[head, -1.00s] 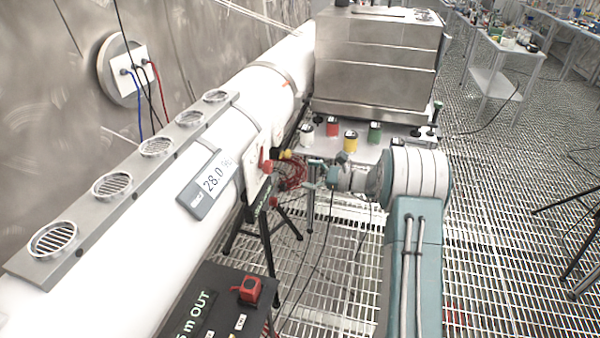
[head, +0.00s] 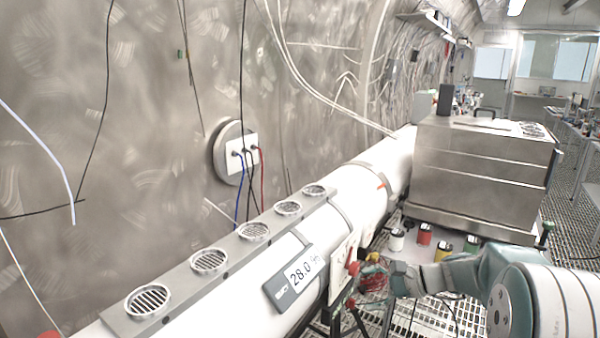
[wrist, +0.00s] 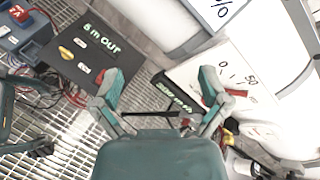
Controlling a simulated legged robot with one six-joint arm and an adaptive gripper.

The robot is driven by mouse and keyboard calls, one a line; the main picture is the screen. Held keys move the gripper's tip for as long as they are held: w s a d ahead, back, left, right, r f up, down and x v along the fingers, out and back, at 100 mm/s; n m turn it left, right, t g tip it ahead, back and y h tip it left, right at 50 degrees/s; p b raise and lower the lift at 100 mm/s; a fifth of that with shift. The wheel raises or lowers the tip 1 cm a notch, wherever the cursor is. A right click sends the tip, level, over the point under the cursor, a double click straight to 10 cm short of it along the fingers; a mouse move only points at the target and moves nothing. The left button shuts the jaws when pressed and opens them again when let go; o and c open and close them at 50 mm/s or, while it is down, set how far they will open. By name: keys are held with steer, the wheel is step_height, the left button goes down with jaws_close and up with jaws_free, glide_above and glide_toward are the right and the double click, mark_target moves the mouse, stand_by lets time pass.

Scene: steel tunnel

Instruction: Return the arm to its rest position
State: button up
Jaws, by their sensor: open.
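My arm reaches in from the lower right of the head view, and my gripper (head: 392,280) is near the white valve panel (head: 338,262) with its red handle (head: 353,268). In the wrist view my gripper (wrist: 161,76) has its two teal fingers spread wide, with nothing between them. The white dial panel (wrist: 218,78), with numbers and a red pointer, lies behind the right finger. I cannot tell whether that finger touches it.
A large white pipe (head: 362,200) carries a display (head: 290,278) reading 28.0. A steel box (head: 478,180) and several small cans, one red (head: 425,235), stand beyond my arm. A black "5 m OUT" box (wrist: 90,48) is at left in the wrist view, above grated floor (wrist: 50,135).

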steer(key=s+a+r+n+g+h, duration=0.1)
steer(key=s+a+r+n+h, duration=0.15)
steer(key=s, duration=0.45)
steer(key=s+a+r+n+g+h, duration=0.1)
steer(key=s+a+r+n+h, duration=0.2)
steer(key=s, duration=0.4)
steer(key=s+d+n+t+h, duration=0.1)
steer(key=s+d+n+h, duration=0.1)
steer(key=s, duration=0.5)
steer(key=s+d+n+t+h, duration=0.2)
steer(key=s+d+n+h, duration=0.1)
steer(key=s+n+h, duration=0.2)
steer(key=s+f+n, duration=0.1)
steer(key=s+n, duration=0.1)
steer(key=shift+s+d+t, duration=0.3)
steer(key=shift+s, duration=0.05)
steer(key=shift+c, duration=0.3)
stand_by(1.4)
steer(key=c, duration=0.5)
steer(key=shift+o, duration=0.2)
steer(key=shift+a, duration=0.15)
